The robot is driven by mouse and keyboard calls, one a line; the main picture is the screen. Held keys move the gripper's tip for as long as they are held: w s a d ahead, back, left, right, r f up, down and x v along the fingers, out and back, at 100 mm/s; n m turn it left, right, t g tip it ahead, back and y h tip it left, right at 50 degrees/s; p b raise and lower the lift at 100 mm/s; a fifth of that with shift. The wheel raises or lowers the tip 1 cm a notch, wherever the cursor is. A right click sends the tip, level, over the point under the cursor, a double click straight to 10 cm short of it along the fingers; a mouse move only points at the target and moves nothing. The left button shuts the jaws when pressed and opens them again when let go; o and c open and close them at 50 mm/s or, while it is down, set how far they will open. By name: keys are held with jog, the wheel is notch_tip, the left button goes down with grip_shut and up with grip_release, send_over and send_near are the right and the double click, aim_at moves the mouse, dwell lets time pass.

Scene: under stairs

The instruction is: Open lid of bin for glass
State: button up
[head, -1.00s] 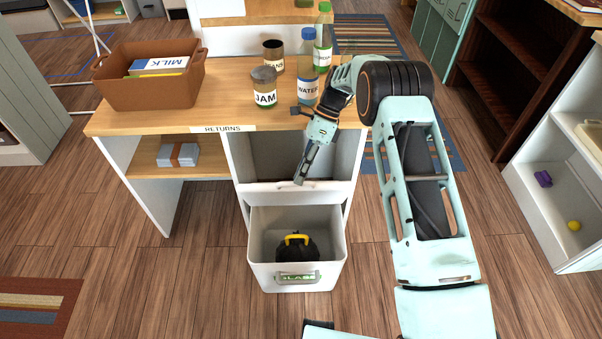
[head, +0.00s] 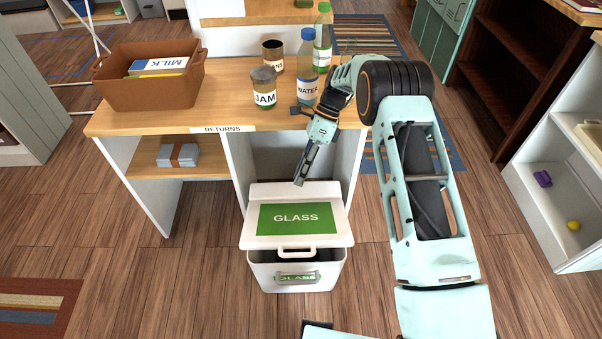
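The white glass bin (head: 333,271) stands on the floor at the front of the returns desk, with a green label on its front. Its white lid (head: 251,226), with a large green GLASS sign and a front handle (head: 297,252), slopes over the bin and covers most of the opening. A dark gap shows between the lid's front edge and the bin's rim. My gripper (head: 300,181) points down just above the lid's back edge. I cannot tell whether it touches the lid or whether its fingers are apart. Nothing shows in it.
The wooden desk (head: 215,112) carries a brown crate (head: 150,90), a jam jar (head: 264,90), another jar (head: 273,56), a water bottle (head: 307,70) and a green bottle (head: 323,38) near my arm. Floor in front of the bin is mostly clear.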

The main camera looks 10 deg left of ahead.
jog(key=v, duration=1.2)
dwell(0.4)
